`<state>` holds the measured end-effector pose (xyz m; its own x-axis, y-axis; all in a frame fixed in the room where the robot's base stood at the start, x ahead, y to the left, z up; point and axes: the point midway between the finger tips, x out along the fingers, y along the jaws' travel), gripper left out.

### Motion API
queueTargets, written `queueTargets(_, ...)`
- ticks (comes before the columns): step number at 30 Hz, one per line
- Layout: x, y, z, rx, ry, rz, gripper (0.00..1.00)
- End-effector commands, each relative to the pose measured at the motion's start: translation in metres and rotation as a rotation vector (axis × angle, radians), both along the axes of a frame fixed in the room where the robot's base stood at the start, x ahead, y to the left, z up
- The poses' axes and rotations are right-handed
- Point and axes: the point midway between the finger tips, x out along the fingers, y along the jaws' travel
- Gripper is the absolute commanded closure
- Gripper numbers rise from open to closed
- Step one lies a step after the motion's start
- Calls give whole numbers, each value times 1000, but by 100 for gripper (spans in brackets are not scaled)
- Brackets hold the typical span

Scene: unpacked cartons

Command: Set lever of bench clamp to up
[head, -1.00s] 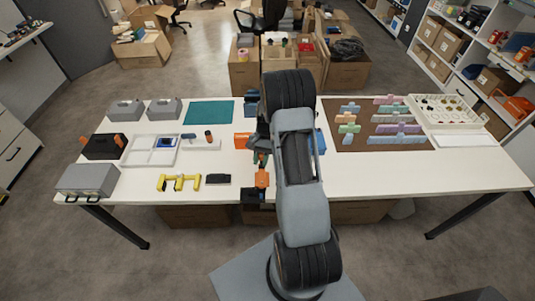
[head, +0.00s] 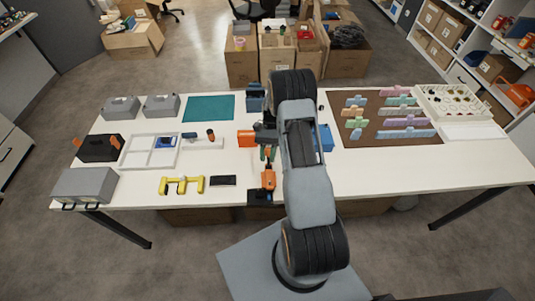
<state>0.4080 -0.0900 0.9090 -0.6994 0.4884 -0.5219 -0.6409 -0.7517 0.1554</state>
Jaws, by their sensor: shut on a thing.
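The bench clamp (head: 260,198) sits at the front edge of the white table, with a dark base and an orange lever (head: 268,179) standing above it. My gripper (head: 267,158) is just behind and above the orange part, at the left side of my arm. It appears shut on the upper end of the lever, but the contact is small and partly hidden. My arm covers the area right of the clamp.
A black flat item (head: 223,181) and a yellow bracket-like piece (head: 181,185) lie left of the clamp. An orange block (head: 246,138) and a blue bin (head: 326,138) stand behind. A brown mat (head: 350,135) with coloured pieces lies right. The front right table is clear.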

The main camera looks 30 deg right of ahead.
Motion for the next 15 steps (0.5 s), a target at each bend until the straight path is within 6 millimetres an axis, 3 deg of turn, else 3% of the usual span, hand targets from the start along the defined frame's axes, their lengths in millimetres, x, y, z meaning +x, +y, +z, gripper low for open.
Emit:
queueTargets(11, 1, -2, 1, 4, 0, -13, 100)
queueTargets(12, 0, -2, 1, 4, 1, -13, 71)
queueTargets(15, 0, -3, 1, 3, 1, -14, 61)
